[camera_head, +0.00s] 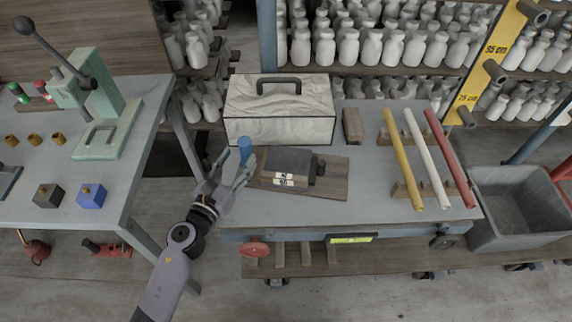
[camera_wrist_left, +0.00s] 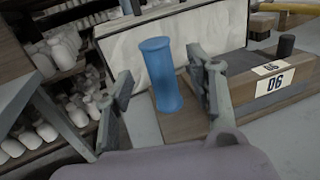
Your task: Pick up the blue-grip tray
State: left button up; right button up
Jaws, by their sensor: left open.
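The blue-grip tray is a flat wooden board (camera_head: 332,188) on the grey cart top, with an upright blue cylindrical grip (camera_head: 245,149) at its left end. A dark block with a white label (camera_head: 290,166) sits on the board. In the left wrist view the blue grip (camera_wrist_left: 161,75) stands between the two fingers, and the label on the block reads 06. My left gripper (camera_head: 242,172) is open around or just short of the grip; contact is not visible. My right gripper is not in view.
A pale case with a dark handle (camera_head: 280,108) stands behind the tray. Yellow, white and red rods (camera_head: 421,157) lie on rests at the right. A grey bin (camera_head: 515,205) stands right of the cart. A workbench with a green press (camera_head: 108,130) is at left.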

aim_at(242, 152)
pick_arm(q)
jog(key=x, duration=0.5)
jog(key=shift+w+f, duration=0.25)
jog(key=shift+w, duration=0.05)
grip_shut()
dwell(0.5)
jog(key=shift+r, duration=0.15)
dwell(0.4)
